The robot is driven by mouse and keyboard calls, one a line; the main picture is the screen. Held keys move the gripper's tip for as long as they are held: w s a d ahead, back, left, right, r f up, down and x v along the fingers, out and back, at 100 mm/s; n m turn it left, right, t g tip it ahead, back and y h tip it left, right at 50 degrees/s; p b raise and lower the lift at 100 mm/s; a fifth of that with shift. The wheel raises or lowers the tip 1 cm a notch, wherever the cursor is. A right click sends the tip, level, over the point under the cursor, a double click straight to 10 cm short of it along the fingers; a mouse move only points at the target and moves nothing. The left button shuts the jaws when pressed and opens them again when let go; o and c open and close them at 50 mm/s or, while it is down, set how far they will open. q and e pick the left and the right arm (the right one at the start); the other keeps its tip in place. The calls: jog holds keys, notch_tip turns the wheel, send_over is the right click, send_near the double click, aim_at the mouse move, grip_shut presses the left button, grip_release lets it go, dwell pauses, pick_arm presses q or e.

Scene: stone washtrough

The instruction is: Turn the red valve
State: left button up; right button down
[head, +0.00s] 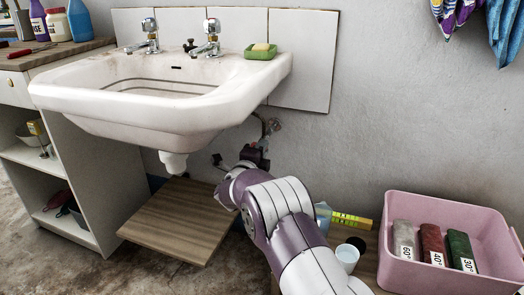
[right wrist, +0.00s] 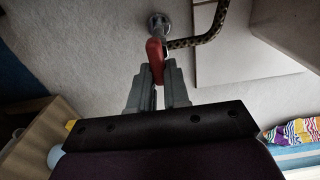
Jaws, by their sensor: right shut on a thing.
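The red valve handle (right wrist: 154,50) shows in the right wrist view, in front of a round metal fitting (right wrist: 159,22) on the wall. My right gripper (right wrist: 158,78) is shut on the handle, with its grey fingers at the handle's lower end. The fingers hide part of the handle. In the head view my right gripper (head: 254,156) reaches in under the right side of the sink, near the wall pipe (head: 270,125). The handle itself is hard to make out there. My left gripper is not in view.
The white sink (head: 175,100) hangs above the gripper. A braided hose (right wrist: 205,40) bends away right of the valve. A wooden board (head: 180,215) lies below. A pink crate (head: 450,215) with several labelled blocks and a white cup (head: 347,258) stand at the right.

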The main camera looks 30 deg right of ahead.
jog(key=shift+w+a+r, duration=0.1)
jog(key=c, duration=1.1)
grip_release()
jog(key=shift+a, duration=0.1)
jog(key=p+v, duration=0.6)
jog(key=v, duration=0.6)
jog(key=shift+s+a, duration=0.15)
jog(key=shift+s, duration=0.15)
